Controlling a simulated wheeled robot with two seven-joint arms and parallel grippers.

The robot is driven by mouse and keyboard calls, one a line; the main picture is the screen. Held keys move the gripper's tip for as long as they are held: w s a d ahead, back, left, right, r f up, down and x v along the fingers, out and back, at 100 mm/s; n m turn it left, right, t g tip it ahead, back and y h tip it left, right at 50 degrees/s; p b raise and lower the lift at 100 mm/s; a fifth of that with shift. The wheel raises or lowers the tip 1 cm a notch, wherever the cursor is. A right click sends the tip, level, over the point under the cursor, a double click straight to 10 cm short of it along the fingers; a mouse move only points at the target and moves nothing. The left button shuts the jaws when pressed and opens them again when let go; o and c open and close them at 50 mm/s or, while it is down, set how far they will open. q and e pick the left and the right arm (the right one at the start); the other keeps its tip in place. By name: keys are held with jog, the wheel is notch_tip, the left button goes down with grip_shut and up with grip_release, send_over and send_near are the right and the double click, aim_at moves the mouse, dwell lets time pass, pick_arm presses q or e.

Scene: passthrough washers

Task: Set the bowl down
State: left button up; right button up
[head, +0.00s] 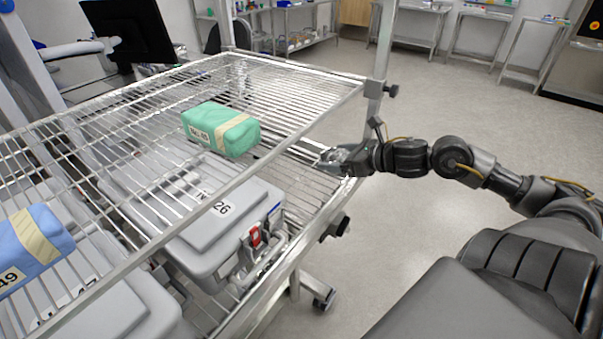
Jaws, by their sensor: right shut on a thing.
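My right gripper (343,159) reaches in from the right to the right edge of the wire rack. It is shut on a small, shiny silver thing that I take for the bowl (333,155). The bowl is mostly hidden by the gripper and blends with the metal wires. I cannot tell whether it touches the wire shelf (285,88). My left gripper is not in view.
A green wrapped pack (222,130) lies on the upper wire shelf, left of my right gripper. A blue pack (30,246) is at the far left. Grey lidded cases (205,222) sit below. The shelf's back part is clear. A post (380,60) rises behind the gripper.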

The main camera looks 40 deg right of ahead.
aim_at(329, 153)
jog(key=w, duration=0.2)
jog(key=w+f, duration=0.1)
jog(key=w, duration=0.1)
jog(key=w+f+p, duration=0.1)
jog(key=w, duration=0.1)
jog(key=w+f, duration=0.2)
jog(key=w+f+p, duration=0.1)
jog(key=w+f, duration=0.1)
jog(key=f, duration=0.1)
jog(key=shift+w+f, duration=0.1)
jog(key=shift+f, duration=0.15)
jog(key=shift+w+a+f, duration=0.1)
jog(key=shift+w+f, duration=0.1)
jog(key=shift+f, duration=0.1)
notch_tip(329, 153, down, 3)
jog(key=shift+w+f+p, duration=0.15)
jog(key=shift+f+p, duration=0.05)
jog(key=shift+p, duration=0.8)
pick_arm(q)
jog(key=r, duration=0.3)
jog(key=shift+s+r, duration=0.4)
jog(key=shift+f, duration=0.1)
pick_arm(e)
jog(key=o, duration=0.9)
jog(key=shift+f, duration=0.1)
jog(key=shift+o, duration=0.2)
